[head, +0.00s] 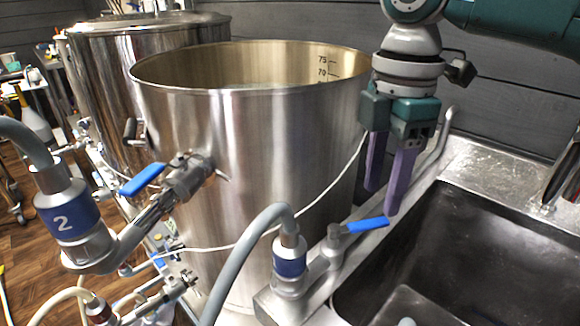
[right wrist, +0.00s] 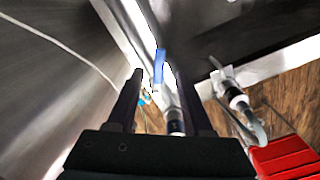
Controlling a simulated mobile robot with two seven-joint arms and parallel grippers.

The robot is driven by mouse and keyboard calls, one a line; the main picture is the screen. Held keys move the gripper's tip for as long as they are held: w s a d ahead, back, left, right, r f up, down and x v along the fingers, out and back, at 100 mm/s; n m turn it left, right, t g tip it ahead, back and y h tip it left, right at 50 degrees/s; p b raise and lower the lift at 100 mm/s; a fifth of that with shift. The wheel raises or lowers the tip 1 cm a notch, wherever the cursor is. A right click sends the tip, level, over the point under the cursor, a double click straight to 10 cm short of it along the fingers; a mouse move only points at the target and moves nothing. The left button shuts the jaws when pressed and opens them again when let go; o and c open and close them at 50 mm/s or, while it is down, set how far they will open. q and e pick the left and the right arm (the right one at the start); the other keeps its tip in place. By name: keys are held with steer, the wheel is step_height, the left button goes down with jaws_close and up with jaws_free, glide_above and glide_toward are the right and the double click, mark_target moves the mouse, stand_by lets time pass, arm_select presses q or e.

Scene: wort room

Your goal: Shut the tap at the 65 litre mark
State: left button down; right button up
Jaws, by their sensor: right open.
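The large steel kettle (head: 265,150) stands open in the middle of the head view. Its inner wall carries marks (head: 326,68) reading 75 and 70; the near rim hides anything lower, and I cannot make out a liquid level. A tap with a blue lever (head: 367,225) sits on the sink's edge, its lever pointing right, with a grey hose on its blue-banded fitting (head: 289,262). My right gripper (head: 382,200) is open and points down, just above the lever's right end. The right wrist view shows the lever (right wrist: 159,66) between the purple fingers, apart from them. My left gripper is out of view.
A second blue-levered valve (head: 142,179) is on the kettle's side, by a hose fitting marked 2 (head: 66,222). A thin white cable (head: 300,215) crosses the kettle's front. The sink (head: 480,250) lies at right. Another steel vessel (head: 100,85) stands behind left.

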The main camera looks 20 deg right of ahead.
mark_target(374, 221)
step_height(374, 221, down, 4)
steer(key=shift+f, duration=0.2)
jaws_close()
stand_by(0.4)
stand_by(1.0)
